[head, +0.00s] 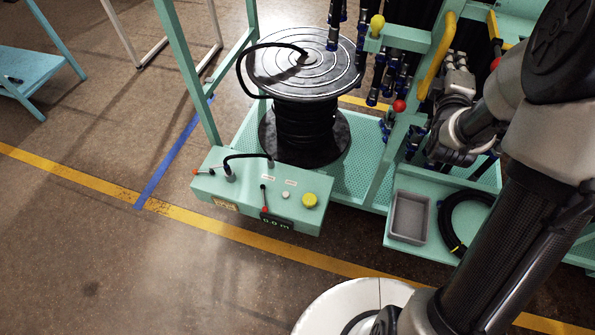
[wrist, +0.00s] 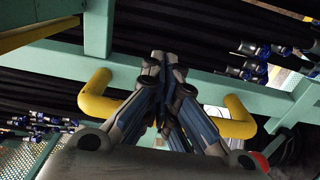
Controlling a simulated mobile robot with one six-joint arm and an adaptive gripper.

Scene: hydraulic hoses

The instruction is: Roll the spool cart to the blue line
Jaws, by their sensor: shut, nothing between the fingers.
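The spool cart is a teal frame with a mesh deck (head: 360,140). It carries a large spool (head: 305,75) wound with black hose. The blue line (head: 175,155) is a strip on the floor left of the cart, apart from its control box. A yellow handle (head: 437,55) is fixed to a teal post. My gripper (head: 457,60) is beside this handle. In the wrist view my gripper's fingers (wrist: 162,65) are shut and empty in front of a teal beam. The handle's two ends (wrist: 95,97) show on either side; its middle is hidden behind my gripper.
A control box (head: 262,195) with a yellow knob juts from the cart's front. A grey bin (head: 409,216) and coiled hose (head: 465,222) sit on a teal shelf. Blue-ended hoses (wrist: 245,48) hang near my gripper. A yellow floor line (head: 250,240) crosses open floor. A teal table (head: 30,68) stands far left.

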